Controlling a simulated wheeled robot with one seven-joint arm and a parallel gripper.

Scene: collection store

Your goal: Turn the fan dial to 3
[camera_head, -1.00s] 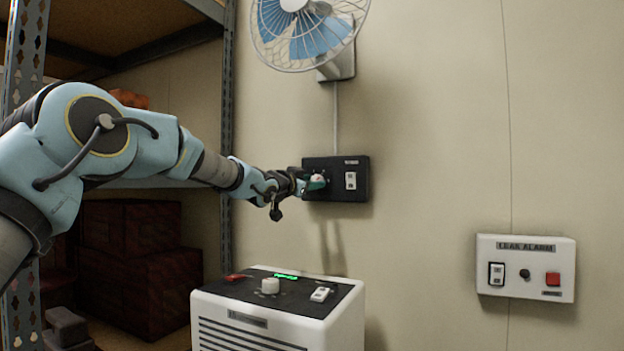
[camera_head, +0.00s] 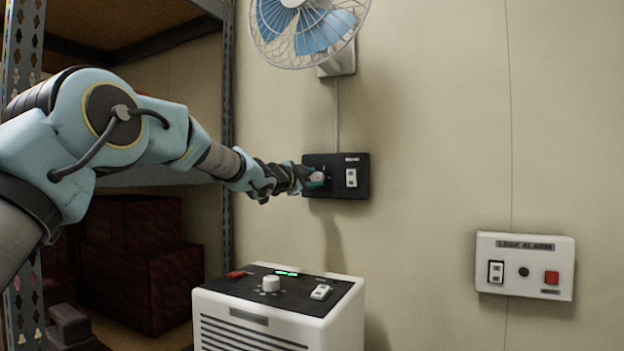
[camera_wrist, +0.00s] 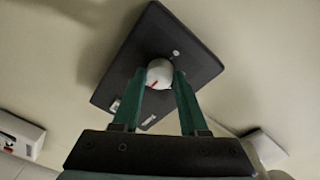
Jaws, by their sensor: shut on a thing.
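The black fan control panel (camera_head: 338,190) is on the wall below the fan, with a white rocker switch (camera_head: 351,178) on its right side. In the wrist view the panel (camera_wrist: 195,55) looks tilted. Its white round dial (camera_wrist: 160,71) with a red mark sits between the green fingers of my gripper (camera_wrist: 160,82). My gripper (camera_head: 316,180) is at the left part of the panel and shut on the dial. The number the dial points to cannot be read.
The wall fan (camera_head: 305,30) hangs above the panel. A white machine (camera_head: 285,315) with its own knob (camera_head: 271,284) and switch stands below. A leak alarm box (camera_head: 525,266) is on the wall at right. A metal shelf with dark red boxes (camera_head: 150,270) is at left.

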